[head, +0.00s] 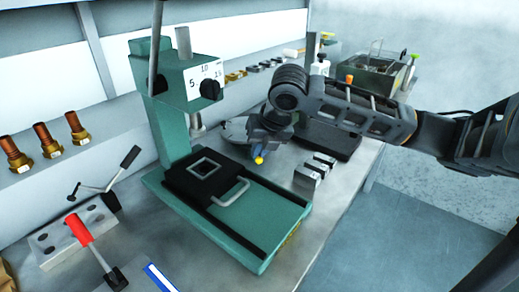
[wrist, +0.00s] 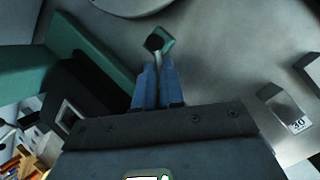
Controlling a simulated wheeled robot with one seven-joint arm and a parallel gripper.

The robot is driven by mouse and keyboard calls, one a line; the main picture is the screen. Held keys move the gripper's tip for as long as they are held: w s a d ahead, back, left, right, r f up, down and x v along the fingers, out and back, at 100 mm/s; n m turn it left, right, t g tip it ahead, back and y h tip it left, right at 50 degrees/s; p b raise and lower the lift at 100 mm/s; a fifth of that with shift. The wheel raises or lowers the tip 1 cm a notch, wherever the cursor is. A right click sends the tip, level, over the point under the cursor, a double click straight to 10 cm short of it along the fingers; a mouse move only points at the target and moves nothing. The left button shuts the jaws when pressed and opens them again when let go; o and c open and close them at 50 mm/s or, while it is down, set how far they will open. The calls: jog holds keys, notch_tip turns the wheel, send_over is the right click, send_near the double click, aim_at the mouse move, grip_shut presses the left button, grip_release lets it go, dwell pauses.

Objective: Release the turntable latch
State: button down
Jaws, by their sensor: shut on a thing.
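The turntable is a grey disc (head: 236,129) beside the green press column, partly hidden behind my gripper; its rim (wrist: 132,5) shows at the top of the wrist view. In the wrist view my gripper (wrist: 157,66) is shut on a thin grey lever (wrist: 158,60), which looks like the latch. The lever runs to a black pivot (wrist: 153,43) by a small green block (wrist: 169,40). A yellow knob (head: 259,160) shows just below the fingers. Whether the latch is released cannot be told.
The green press (head: 163,100) with its black slide and handle (head: 232,193) stands close on the left. Grey numbered weights (head: 307,180) sit close on the right. A red-handled lever (head: 79,231) is at the front left. The bench's right edge is clear.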

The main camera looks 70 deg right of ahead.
jog(key=shift+a+f, duration=0.15)
jog(key=shift+a, duration=0.05)
jog(key=shift+w+a+f+m+g+b, duration=0.1)
jog(key=shift+w+a+m+g+b, duration=0.1)
jog(key=shift+m, duration=0.3)
jog(key=shift+w+a+m+g+b, duration=0.1)
jog(key=shift+m+b, duration=0.1)
jog(key=shift+m, duration=0.3)
jog(key=shift+w+a+m+g+h, duration=0.1)
jog(key=shift+w+m+g+h, duration=0.15)
jog(key=shift+m, duration=0.35)
jog(key=shift+w+a+m+g+h, duration=0.15)
jog(key=shift+m+h, duration=0.2)
jog(key=shift+m, duration=0.25)
jog(key=c, duration=1.2)
grip_release()
jog(key=shift+c, duration=0.2)
jog(key=shift+d, duration=0.1)
